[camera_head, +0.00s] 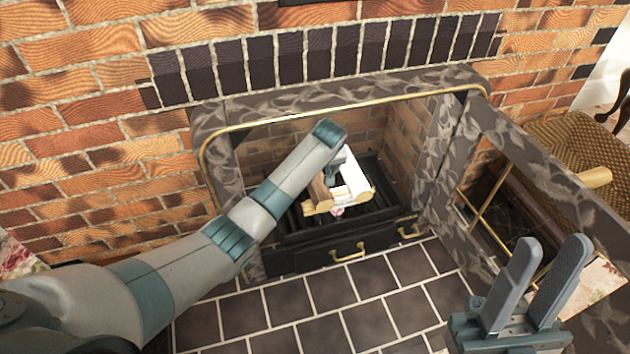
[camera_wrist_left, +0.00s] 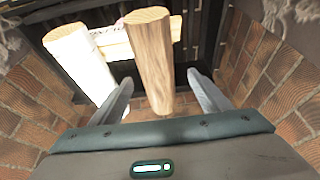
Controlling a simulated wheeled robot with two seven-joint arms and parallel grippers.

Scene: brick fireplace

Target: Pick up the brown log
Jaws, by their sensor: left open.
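The brown log (camera_head: 318,192) lies on the grate in the fireplace with one end toward the room. In the left wrist view the brown log (camera_wrist_left: 152,55) runs between the fingers of my left gripper (camera_wrist_left: 158,82), with a visible gap on each side. My left gripper (camera_head: 340,160) is open inside the fireplace, at the rear part of the log; my arm partly hides it in the head view. My right gripper (camera_head: 551,254) is open and empty, outside the fireplace at the lower right.
A pale log (camera_wrist_left: 78,58) lies left of the brown log in the left wrist view, with a crosswise log (camera_wrist_left: 115,42) touching them. The fireplace's marbled frame has a brass trim (camera_head: 300,117). An open door (camera_head: 540,190) stands at the right. A wicker chair (camera_head: 580,150) is beyond it.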

